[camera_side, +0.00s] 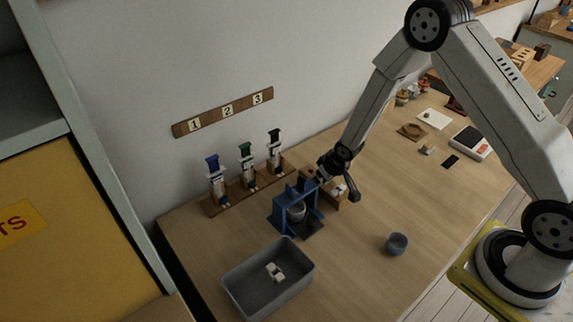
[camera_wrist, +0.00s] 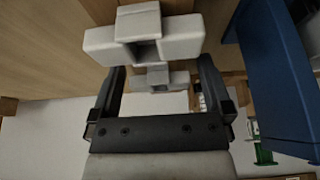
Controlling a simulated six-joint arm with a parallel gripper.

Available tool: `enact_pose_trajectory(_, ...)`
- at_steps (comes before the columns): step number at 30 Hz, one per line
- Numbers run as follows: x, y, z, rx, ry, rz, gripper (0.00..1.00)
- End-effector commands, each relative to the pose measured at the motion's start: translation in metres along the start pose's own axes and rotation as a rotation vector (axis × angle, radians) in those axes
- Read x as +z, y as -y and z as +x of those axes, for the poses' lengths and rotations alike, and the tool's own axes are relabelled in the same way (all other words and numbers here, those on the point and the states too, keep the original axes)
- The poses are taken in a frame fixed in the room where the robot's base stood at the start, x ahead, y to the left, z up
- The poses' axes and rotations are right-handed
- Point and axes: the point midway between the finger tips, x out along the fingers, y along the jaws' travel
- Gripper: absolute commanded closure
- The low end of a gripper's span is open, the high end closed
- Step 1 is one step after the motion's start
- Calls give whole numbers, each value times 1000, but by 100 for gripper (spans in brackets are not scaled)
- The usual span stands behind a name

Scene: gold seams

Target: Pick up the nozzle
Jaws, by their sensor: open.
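White blocky nozzles show in the wrist view: a larger-looking one (camera_wrist: 143,38) just beyond the fingertips and another (camera_wrist: 153,78) that appears between the fingers. In the side view a white nozzle (camera_side: 340,190) sits at a small wooden holder (camera_side: 332,201), partly hidden by my gripper. My gripper (camera_side: 337,181) is over this holder, just right of the blue stand. In the wrist view my gripper (camera_wrist: 162,74) has its two dark fingers spread apart. I cannot tell whether either finger touches a nozzle.
The blue stand (camera_side: 283,217) is close beside my gripper and fills the right of the wrist view (camera_wrist: 275,75). A wooden rack (camera_side: 237,194) holds three syringes. A grey bin (camera_side: 245,284) contains white pieces (camera_side: 275,271). A blue-grey cup (camera_side: 397,243) stands at right.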

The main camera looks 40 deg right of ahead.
Motion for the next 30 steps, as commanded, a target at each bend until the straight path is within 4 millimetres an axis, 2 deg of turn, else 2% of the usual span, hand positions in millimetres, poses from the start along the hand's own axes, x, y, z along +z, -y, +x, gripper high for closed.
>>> enact_pose_trajectory(7,0,0,13,1,0,0,0)
enact_pose_trajectory(22,0,0,13,1,0,0,0)
enact_pose_trajectory(23,0,0,13,1,0,0,6)
enact_pose_trajectory(30,0,0,13,1,0,1,83)
